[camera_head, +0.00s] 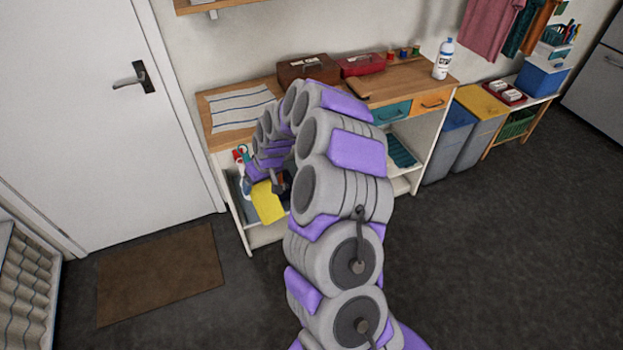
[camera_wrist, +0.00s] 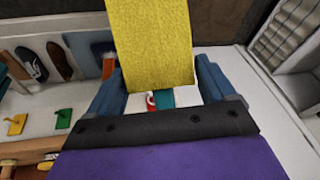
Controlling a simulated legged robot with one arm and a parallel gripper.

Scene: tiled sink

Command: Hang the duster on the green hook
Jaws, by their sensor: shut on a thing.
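My gripper (camera_wrist: 161,66) is shut on a yellow duster (camera_wrist: 152,35), a flat cloth-like piece between its two blue fingers. In the head view the duster (camera_head: 267,202) hangs at the left end of the workbench, in front of its open lower side. In the wrist view a green hook (camera_wrist: 63,118) is on a pale panel to the left of the gripper, apart from the duster. A yellow hook (camera_wrist: 15,124) is farther left.
The workbench (camera_head: 222,141) carries a striped cloth (camera_head: 240,107), a brown box (camera_head: 308,68) and a red box (camera_head: 361,64). A white door (camera_head: 85,130) and brown mat (camera_head: 160,273) are to the left.

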